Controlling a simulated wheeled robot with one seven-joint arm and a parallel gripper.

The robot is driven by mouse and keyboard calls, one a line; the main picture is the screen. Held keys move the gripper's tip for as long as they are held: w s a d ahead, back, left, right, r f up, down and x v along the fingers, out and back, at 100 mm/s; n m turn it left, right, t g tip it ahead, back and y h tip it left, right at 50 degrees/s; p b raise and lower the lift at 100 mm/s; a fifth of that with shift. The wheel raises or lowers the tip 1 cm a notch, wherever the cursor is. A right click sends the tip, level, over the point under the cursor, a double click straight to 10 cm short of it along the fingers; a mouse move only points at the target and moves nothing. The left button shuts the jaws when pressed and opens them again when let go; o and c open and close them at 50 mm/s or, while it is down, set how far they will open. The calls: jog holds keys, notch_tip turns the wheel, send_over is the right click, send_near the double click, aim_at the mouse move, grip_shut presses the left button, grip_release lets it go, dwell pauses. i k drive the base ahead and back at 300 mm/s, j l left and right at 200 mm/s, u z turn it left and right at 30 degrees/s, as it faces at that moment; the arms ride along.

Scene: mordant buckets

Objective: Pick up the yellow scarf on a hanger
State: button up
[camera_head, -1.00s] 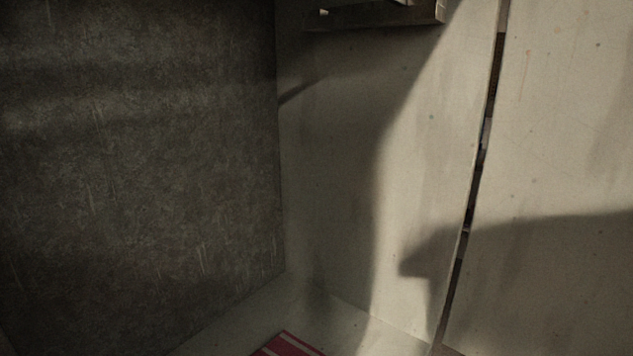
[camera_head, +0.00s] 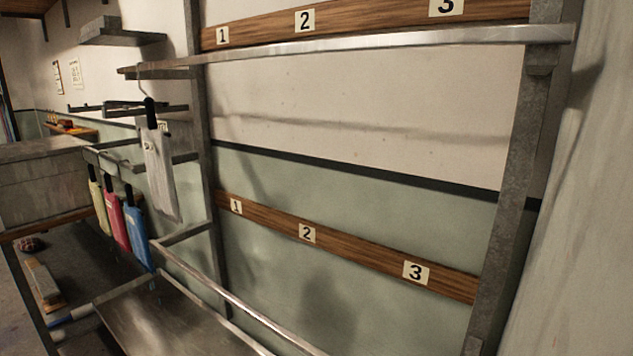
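The yellow scarf (camera_head: 99,206) hangs at the left, from a dark hanger piece on a short grey rail. It is the leftmost of a row, narrow and small in view. A pink-red scarf (camera_head: 118,218) hangs right beside it, and a blue scarf (camera_head: 137,232) hangs to the right of that. A grey-white cloth (camera_head: 160,172) hangs higher and nearer from a hook with a black piece on top. My gripper is not in view.
A metal rack frame (camera_head: 516,170) with an upper rail (camera_head: 380,40) fills the middle and right. Boards numbered 1 to 3 (camera_head: 350,258) cross the wall behind it. A metal tray (camera_head: 175,322) lies below. A dark shelf (camera_head: 85,270) holds small items at lower left.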

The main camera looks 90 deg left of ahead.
aim_at(98, 195)
jog(key=u, duration=3.55)
jog(key=z, duration=3)
jog(key=j+u, duration=0.1)
jog(key=u, duration=0.3)
jog(key=j+u, duration=0.15)
jog(key=u, duration=0.25)
jog(key=j+u, duration=0.15)
jog(key=u, duration=0.25)
jog(key=j+u, duration=0.2)
jog(key=j, duration=0.25)
jog(key=i+j+u, duration=0.2)
jog(key=j, duration=0.25)
jog(key=j+u, duration=0.2)
jog(key=j, duration=0.3)
jog(key=i+j+u, duration=0.2)
jog(key=j, duration=0.2)
jog(key=j+u, duration=0.2)
jog(key=j, duration=0.25)
